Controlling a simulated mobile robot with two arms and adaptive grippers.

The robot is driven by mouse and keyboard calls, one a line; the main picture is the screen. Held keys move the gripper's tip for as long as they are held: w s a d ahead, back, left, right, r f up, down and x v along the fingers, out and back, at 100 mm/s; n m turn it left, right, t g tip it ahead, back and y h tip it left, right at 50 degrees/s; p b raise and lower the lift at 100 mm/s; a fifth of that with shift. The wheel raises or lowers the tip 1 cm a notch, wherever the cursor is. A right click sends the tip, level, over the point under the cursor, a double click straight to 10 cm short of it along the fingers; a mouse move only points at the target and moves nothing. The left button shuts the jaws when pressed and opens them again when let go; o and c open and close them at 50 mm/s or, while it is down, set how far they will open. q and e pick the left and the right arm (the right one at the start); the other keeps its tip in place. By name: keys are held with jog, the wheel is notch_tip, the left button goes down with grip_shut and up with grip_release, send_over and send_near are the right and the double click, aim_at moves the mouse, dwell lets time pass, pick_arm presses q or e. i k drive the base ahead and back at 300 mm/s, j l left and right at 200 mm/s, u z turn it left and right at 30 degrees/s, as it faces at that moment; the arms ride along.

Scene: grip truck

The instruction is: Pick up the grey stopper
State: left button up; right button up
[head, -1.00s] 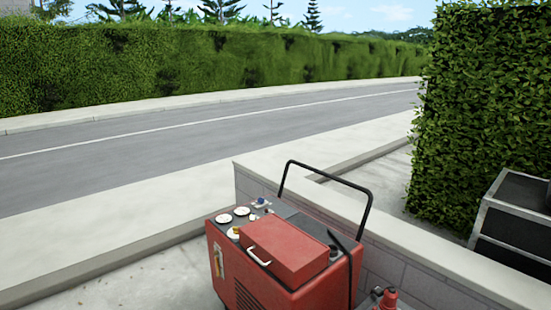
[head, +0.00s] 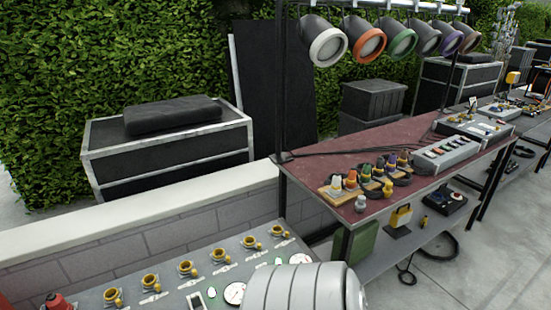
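A small grey, bottle-shaped piece (head: 361,203) stands on the dark red table top (head: 310,165), close to its front edge. It may be the grey stopper, but it is too small to be sure. Behind it a wooden rack (head: 340,194) holds several pieces with coloured tops, one of them whitish. Neither of my grippers shows in the head view.
A grey panel (head: 170,272) with several yellow cup-like fittings and gauges lies at the lower front. A large ribbed grey cylinder (head: 295,290) covers its right end. A low wall (head: 150,245) runs behind the panel. Several lamps (head: 328,47) hang above the table.

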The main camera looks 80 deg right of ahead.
aim_at(360, 205)
jog(key=z, duration=3.15)
jog(key=u, duration=0.35)
